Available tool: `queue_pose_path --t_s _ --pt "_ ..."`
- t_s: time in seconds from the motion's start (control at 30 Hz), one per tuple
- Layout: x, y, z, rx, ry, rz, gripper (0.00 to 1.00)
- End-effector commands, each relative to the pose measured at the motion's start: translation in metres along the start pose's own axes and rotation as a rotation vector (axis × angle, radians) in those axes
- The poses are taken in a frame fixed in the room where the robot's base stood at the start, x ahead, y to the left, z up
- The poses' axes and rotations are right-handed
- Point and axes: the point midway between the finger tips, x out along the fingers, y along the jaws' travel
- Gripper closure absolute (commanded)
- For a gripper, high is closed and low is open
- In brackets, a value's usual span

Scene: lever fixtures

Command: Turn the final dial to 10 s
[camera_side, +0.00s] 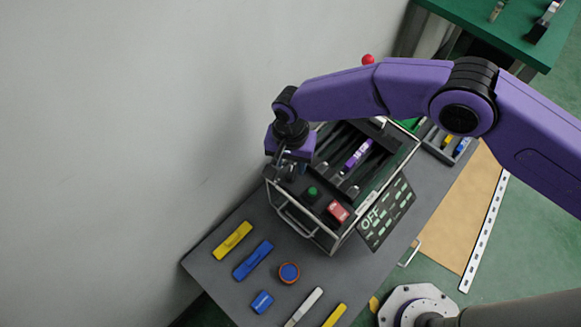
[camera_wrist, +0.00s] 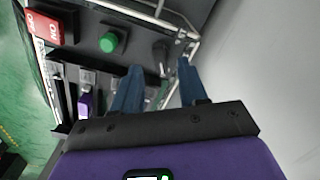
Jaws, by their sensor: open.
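My gripper (camera_side: 284,166) is at the left front corner of the lever fixture (camera_side: 369,184), above its front panel. In the wrist view the two blue fingers of my gripper (camera_wrist: 158,80) are apart, with nothing between them that I can see held. A small dark knob (camera_wrist: 160,50) shows just beyond and between the fingertips; it looks like the dial, apart from the fingers. Its markings and setting cannot be read. In the side view my gripper hides most of that corner.
A green button (camera_side: 312,191) and a red rocker switch (camera_side: 338,211) sit right of my gripper. A display panel (camera_side: 386,213) reads OFF. A metal rail (camera_side: 290,219) runs along the fixture's front. A purple lever handle (camera_side: 358,154) stands in the slots. Loose blue and yellow parts lie in front.

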Motion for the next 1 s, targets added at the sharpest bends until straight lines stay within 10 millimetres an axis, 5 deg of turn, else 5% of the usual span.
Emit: queue_pose_path --t_s 0.3,0.63,0.67,0.8,1.0 --pt "0.032 0.0 0.0 0.0 0.0 0.0 0.57" --pt "0.035 0.0 0.0 0.0 0.0 -0.001 0.57" --pt "0.035 0.0 0.0 0.0 0.0 -0.001 0.61" --pt "0.035 0.0 0.0 0.0 0.0 -0.001 1.0" --pt "0.035 0.0 0.0 -0.004 0.0 0.0 1.0"
